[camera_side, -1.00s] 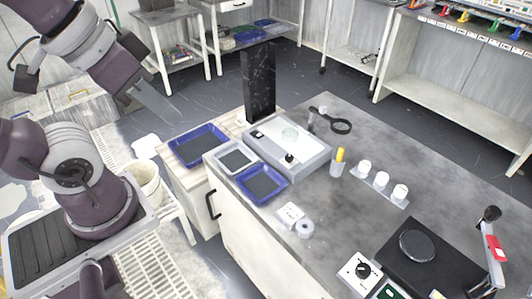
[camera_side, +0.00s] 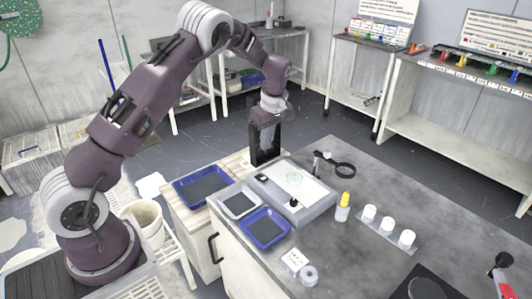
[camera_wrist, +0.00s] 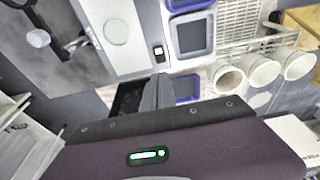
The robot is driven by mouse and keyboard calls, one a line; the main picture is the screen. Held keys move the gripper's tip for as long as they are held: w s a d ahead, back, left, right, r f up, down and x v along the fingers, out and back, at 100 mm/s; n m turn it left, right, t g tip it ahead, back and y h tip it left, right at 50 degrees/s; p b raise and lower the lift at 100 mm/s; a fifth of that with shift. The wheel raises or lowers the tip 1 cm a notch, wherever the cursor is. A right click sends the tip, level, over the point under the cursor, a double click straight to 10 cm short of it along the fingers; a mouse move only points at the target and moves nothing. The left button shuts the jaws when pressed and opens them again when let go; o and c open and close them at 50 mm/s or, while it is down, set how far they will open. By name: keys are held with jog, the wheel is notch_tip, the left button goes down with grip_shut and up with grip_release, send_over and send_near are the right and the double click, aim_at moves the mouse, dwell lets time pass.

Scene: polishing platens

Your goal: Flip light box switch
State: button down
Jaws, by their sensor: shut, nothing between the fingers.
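The light box (camera_side: 318,207) is a grey-white case with a pale top and a faint round disc, lying on the bench. Its small black-and-white switch (camera_side: 262,178) sits at the top's far left corner. In the wrist view the switch (camera_wrist: 158,51) shows clearly on the light box (camera_wrist: 93,15), just beyond my fingertips. A black knob (camera_side: 294,203) is at the near edge of the top. My gripper (camera_side: 267,142) points down above the box's far left end; its fingers (camera_wrist: 159,80) are shut and empty. No contact with the switch shows.
Blue trays (camera_side: 264,243) and a grey tray (camera_side: 240,218) lie left of the box. A magnifier (camera_side: 344,169), a yellow-capped bottle (camera_side: 343,212) and white jars (camera_side: 387,225) stand to the right.

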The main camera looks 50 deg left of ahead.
send_over(264, 178)
jog(key=f, duration=1)
jog(key=shift+s+d+f, duration=0.15)
jog(key=shift+s+d, duration=0.05)
jog(key=shift+d+f, duration=0.15)
jog(key=shift+f, duration=0.55)
